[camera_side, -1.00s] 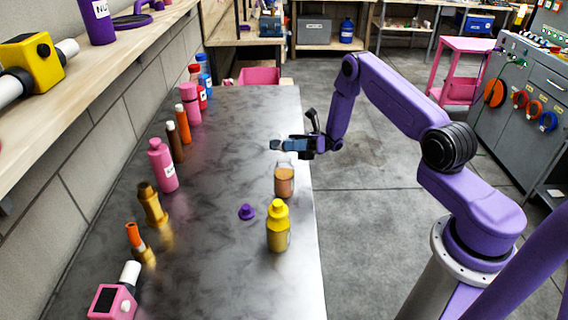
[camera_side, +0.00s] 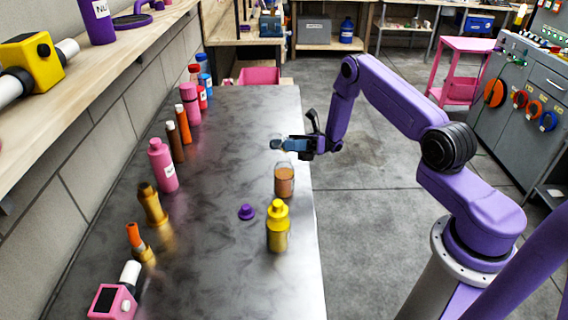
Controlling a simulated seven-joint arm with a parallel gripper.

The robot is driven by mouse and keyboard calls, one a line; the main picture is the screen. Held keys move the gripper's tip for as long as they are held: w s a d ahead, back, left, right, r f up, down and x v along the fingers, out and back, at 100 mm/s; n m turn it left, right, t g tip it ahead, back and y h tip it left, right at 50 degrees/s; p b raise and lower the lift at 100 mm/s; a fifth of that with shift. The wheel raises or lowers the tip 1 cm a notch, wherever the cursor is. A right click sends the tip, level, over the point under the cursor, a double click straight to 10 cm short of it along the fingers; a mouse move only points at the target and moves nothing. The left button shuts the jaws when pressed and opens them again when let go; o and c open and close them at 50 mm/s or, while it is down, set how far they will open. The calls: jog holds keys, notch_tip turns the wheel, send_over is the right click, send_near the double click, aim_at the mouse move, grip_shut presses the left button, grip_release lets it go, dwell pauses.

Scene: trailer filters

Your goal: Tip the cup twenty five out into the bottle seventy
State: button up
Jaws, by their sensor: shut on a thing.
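My gripper (camera_side: 281,145) is shut above the table, over a clear container (camera_side: 284,182) with orange-brown liquid. The thing in its jaws is small, pale or clear and mostly hidden by the fingers; I take it to be the cup, but its tilt and contents cannot be made out. The clear container stands upright just below the gripper, near the table's right edge. It may be the bottle, but no number is readable. I cannot see a stream between the two. A purple cap (camera_side: 246,212) lies on the table to the left.
A yellow bottle (camera_side: 278,228) stands in front of the clear container. Several bottles line the wall side, including a pink one (camera_side: 162,167) and a gold one (camera_side: 152,206). A pink device (camera_side: 112,302) sits at the front left. The table (camera_side: 215,270) is clear in its middle.

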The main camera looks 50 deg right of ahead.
jog(key=shift+w+a+r+h, duration=0.1)
jog(key=shift+r+h, duration=0.1)
jog(key=shift+h, duration=0.6)
jog(key=shift+a+m+h, duration=0.2)
jog(key=shift+m+h, duration=0.2)
jog(key=shift+h, duration=0.3)
jog(key=shift+f+h, duration=0.2)
jog(key=shift+h, duration=0.1)
jog(key=shift+a, duration=0.1)
